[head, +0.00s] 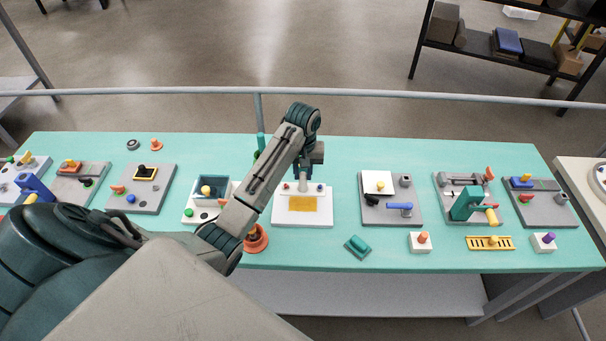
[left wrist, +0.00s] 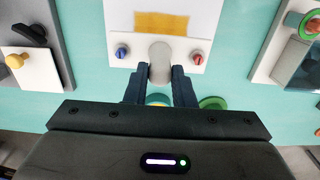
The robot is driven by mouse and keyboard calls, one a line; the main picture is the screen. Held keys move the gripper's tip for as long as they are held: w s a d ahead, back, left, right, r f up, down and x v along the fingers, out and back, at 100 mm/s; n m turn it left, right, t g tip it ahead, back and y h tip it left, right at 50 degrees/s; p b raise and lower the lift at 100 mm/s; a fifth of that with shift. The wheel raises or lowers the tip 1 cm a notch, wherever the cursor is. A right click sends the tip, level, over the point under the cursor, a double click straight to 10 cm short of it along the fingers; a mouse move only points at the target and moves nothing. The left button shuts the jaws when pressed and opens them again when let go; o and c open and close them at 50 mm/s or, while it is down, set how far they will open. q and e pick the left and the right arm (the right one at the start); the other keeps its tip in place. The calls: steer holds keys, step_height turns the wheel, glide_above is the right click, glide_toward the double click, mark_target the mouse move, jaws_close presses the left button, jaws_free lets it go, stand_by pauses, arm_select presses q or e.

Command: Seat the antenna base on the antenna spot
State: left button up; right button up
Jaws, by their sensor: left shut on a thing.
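My left gripper (head: 304,167) is over the back of a white board (head: 302,217), its fingers partly hidden by my arm. In the left wrist view its fingers (left wrist: 160,76) are closed around a light grey rounded piece (left wrist: 160,56), possibly the antenna base. This piece reaches over the board's edge between a blue knob (left wrist: 121,51) and a red knob (left wrist: 197,59). I cannot tell whether it touches the board. An orange-yellow patch (left wrist: 167,22) lies on the same board. No antenna spot can be made out for certain. My right gripper is not in view.
Boards with fittings stand on both sides, such as a grey one (head: 377,214) on the right. An orange round part (head: 256,240) and a teal block (head: 357,246) lie in front. A green ring (left wrist: 212,103) lies behind the white board.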

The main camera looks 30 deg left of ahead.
mark_target(303, 190)
arm_select(q)
steer(key=shift+s+d+r, duration=0.35)
steer(key=shift+s, duration=0.15)
steer(key=shift+s+d+r, duration=0.3)
steer(key=shift+s+r, duration=0.05)
steer(key=shift+s, duration=0.15)
steer(key=shift+w+a+f, duration=0.15)
steer(key=shift+w+f, duration=0.1)
steer(key=shift+f, duration=0.2)
steer(key=shift+w+a+f, duration=0.1)
steer(key=shift+w+f, duration=0.1)
steer(key=shift+f, duration=0.2)
step_height(303, 190, down, 2)
steer(key=shift+b, duration=0.3)
steer(key=shift+s+f, duration=0.1)
steer(key=shift+f, duration=1.05)
steer(key=shift+f+p, duration=0.1)
steer(key=shift+p, duration=0.2)
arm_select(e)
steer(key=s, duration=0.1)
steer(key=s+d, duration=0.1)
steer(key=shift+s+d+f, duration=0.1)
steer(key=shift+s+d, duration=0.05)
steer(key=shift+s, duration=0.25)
arm_select(q)
steer(key=shift+f, duration=0.2)
